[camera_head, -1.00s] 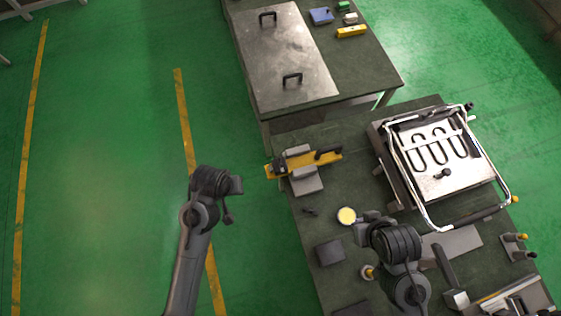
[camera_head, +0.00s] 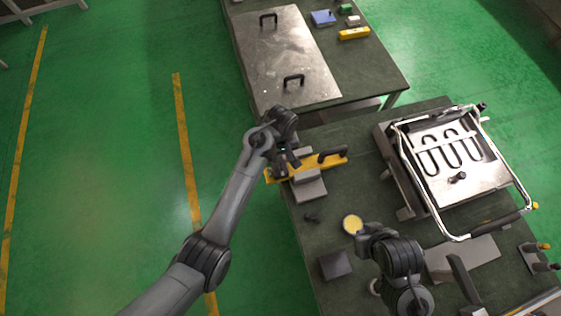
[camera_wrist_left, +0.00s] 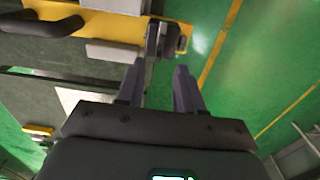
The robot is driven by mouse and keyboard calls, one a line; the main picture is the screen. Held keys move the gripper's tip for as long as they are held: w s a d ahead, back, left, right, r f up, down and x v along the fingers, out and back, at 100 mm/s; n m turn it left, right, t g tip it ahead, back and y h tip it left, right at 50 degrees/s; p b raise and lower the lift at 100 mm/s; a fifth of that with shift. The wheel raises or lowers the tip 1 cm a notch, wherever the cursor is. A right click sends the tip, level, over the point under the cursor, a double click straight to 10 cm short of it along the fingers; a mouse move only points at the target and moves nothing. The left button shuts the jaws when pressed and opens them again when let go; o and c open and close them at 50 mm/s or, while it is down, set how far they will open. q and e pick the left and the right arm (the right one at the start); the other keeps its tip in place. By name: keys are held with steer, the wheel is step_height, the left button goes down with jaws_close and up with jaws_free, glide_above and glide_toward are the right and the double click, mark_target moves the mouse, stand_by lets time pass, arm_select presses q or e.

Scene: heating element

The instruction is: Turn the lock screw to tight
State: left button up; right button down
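A yellow tool (camera_head: 326,163) with a black handle lies on grey blocks at the left edge of the near table. A dark metal piece at its left end, possibly the lock screw (camera_wrist_left: 163,38), shows in the left wrist view just beyond my fingertips. My left gripper (camera_head: 293,160) is over that end in the head view and partly hides it. In the left wrist view the fingers of the left gripper (camera_wrist_left: 159,72) are apart with nothing between them. My right gripper (camera_head: 366,236) is over the near table beside a round yellow-topped item; its fingers are unclear.
A heating element panel (camera_head: 440,185) with a tubular metal frame stands at the right of the near table (camera_head: 350,190). A dark block (camera_head: 335,264) lies near the front. The far table carries a metal plate (camera_head: 285,60) with two handles. Open green floor lies left.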

mark_target(281, 164)
arm_select(q)
steer(key=shift+f, duration=3.5)
steer(key=shift+c, duration=0.4)
jaws_close()
